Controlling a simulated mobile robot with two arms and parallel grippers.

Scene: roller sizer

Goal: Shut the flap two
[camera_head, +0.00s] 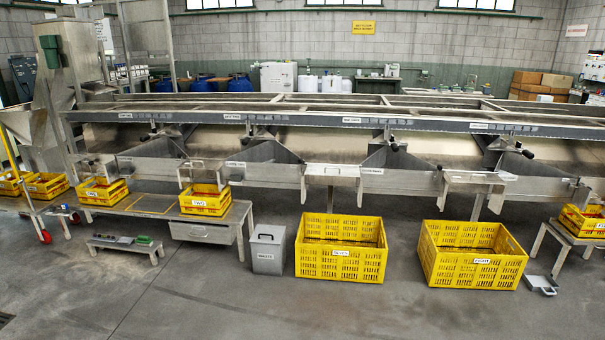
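The steel sizer has a row of outlet chutes along its front. A flap (202,164) with a handle juts out level above a yellow crate (205,203) on the bench. Another flap (333,170) juts out at the middle, and a third (474,177) at the right. Small labels sit by the chutes, but they are too small to read, so I cannot tell surely which flap is two. Levers with dark knobs, such as one (262,134), stand above the chutes. Neither of my grippers is in view.
A low steel bench (150,205) stands at the left front. A grey bin (267,250) and two large yellow crates (341,268) (472,274) stand on the floor below the chutes. A small bench (570,234) is at the right.

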